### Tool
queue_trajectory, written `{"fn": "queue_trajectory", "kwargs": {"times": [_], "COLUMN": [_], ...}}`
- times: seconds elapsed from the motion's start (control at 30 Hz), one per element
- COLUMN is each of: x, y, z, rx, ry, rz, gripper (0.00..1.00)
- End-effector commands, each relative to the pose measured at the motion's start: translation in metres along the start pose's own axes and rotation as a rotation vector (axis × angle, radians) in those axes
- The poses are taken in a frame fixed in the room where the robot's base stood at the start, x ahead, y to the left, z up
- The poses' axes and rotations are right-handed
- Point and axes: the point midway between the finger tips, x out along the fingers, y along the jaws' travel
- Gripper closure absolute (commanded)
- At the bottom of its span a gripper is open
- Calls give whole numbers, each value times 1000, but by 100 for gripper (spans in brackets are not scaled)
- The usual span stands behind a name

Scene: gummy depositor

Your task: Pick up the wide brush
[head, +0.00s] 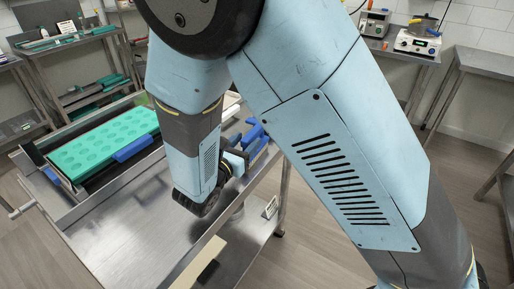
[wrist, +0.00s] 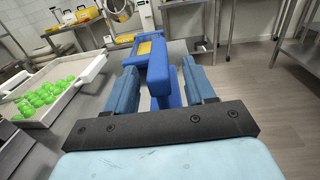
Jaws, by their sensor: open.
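A blue object (wrist: 160,78), which looks like the wide brush, stands between the two fingers of my gripper (wrist: 163,84) in the wrist view. Its lower part reaches down between the fingers, and a gap shows beside it. My gripper is open, and I cannot tell whether either finger touches it. In the head view my gripper (head: 237,158) is partly hidden by my arm, with blue pieces (head: 257,130) just past it at the edge of the steel table (head: 130,224).
A green mould tray (head: 105,140) lies at the left of the table, with a blue block (head: 133,149) at its edge. A white tray (wrist: 62,110) of green gummies is left in the wrist view. Shelves (head: 75,62) stand behind. Open floor (wrist: 262,92) lies to the right.

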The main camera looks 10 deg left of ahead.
Motion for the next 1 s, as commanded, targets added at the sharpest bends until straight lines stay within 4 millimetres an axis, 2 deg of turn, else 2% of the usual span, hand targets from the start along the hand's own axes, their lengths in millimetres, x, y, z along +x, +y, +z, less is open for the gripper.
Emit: {"fn": "queue_trajectory", "kwargs": {"times": [0.33,0.6,1.0], "x": [43,46,47], "y": [0,0,0], "z": [4,4,4], "rx": [1,0,0], "ry": [-1,0,0], "rz": [-3,-2,-2], "gripper": [46,47,85]}}
